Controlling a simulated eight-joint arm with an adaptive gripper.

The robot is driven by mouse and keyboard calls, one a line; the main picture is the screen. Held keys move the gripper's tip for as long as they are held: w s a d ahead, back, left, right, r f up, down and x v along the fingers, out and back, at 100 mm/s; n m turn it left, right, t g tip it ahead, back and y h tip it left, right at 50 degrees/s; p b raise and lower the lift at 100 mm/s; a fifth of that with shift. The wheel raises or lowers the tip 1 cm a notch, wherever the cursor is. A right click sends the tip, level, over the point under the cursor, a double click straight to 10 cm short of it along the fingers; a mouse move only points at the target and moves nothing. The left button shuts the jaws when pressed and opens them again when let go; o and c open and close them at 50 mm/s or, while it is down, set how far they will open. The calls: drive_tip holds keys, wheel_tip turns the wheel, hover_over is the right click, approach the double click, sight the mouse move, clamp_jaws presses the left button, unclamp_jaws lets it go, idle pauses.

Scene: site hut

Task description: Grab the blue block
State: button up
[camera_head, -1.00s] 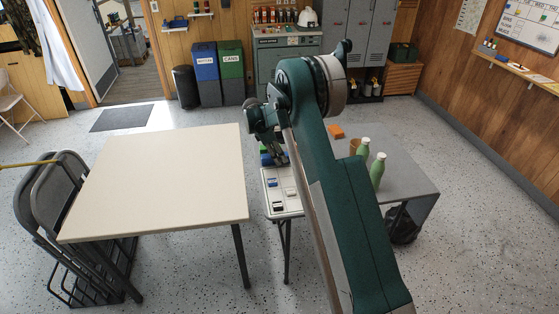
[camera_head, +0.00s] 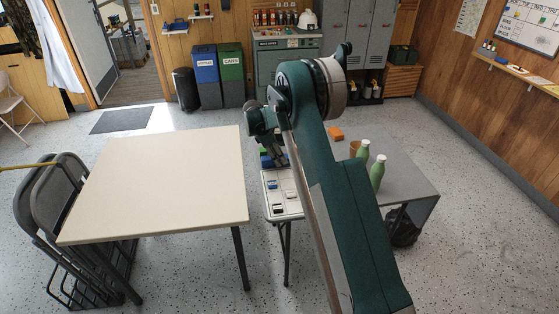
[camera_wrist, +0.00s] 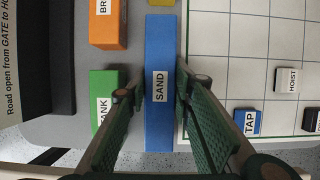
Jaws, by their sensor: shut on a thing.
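The blue block (camera_wrist: 158,60), long and labelled SAND, runs up the middle of the wrist view. My gripper (camera_wrist: 160,92) has its two green fingers on either side of it and is shut on it. The fingers hide parts of the block's sides.
An orange block (camera_wrist: 108,24) and a green block (camera_wrist: 103,92) lie left of the blue one. A white grid board (camera_wrist: 240,60) with small tiles, including a blue TAP tile (camera_wrist: 248,122), lies right. Green bottles (camera_head: 377,172) stand on the grey table (camera_head: 405,178). The cream table (camera_head: 160,185) is bare.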

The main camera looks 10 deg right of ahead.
drive_tip(key=shift+r, duration=0.15)
wheel_tip(320, 180, up, 10)
drive_tip(key=shift+f+p, duration=0.15)
drive_tip(key=shift+p, duration=0.75)
drive_tip(key=shift+d, duration=0.1)
